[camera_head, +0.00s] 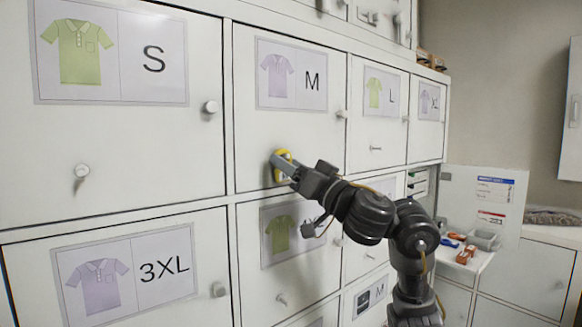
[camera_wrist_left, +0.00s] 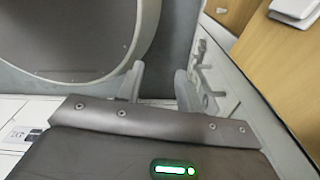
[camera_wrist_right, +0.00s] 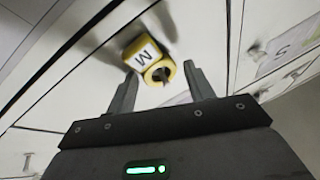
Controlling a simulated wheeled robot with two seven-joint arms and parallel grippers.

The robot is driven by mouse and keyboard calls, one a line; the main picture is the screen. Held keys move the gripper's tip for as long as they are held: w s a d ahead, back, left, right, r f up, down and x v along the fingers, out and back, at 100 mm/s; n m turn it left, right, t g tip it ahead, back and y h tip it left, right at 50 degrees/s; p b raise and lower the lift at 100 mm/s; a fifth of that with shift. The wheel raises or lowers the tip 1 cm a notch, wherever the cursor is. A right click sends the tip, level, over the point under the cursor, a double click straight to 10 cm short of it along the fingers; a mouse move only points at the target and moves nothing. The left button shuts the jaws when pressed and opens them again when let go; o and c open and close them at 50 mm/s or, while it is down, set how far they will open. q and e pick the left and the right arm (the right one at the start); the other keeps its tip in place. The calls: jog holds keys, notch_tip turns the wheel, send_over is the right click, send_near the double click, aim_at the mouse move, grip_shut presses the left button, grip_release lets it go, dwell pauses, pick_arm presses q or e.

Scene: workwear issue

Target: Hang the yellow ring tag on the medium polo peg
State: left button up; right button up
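The yellow ring tag (camera_head: 281,164) is against the lower middle of the cabinet door (camera_head: 256,137) with the purple polo and "M" label (camera_head: 291,76). In the right wrist view the tag (camera_wrist_right: 148,56) shows an "M" on its block. A peg tip shows inside its ring, so the ring appears to be around the peg; the peg's base is hidden. My right gripper (camera_head: 285,167) is at the tag. Its fingers (camera_wrist_right: 158,84) are spread either side of the ring, with gaps visible. My left gripper (camera_wrist_left: 158,84) is open and empty, out of the head view.
Neighbouring doors have pegs, such as the S peg (camera_head: 82,172), L peg (camera_head: 376,148) and lower peg (camera_head: 282,298). Round knobs (camera_head: 211,107) stick out. A side shelf (camera_head: 470,259) holds small items at right. A wooden surface (camera_wrist_left: 285,62) is near my left gripper.

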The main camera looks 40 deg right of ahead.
jog(key=shift+o, duration=1.2)
jog(key=shift+f, duration=0.1)
jog(key=b+v, duration=0.5)
jog(key=v, duration=0.5)
jog(key=shift+s, duration=0.35)
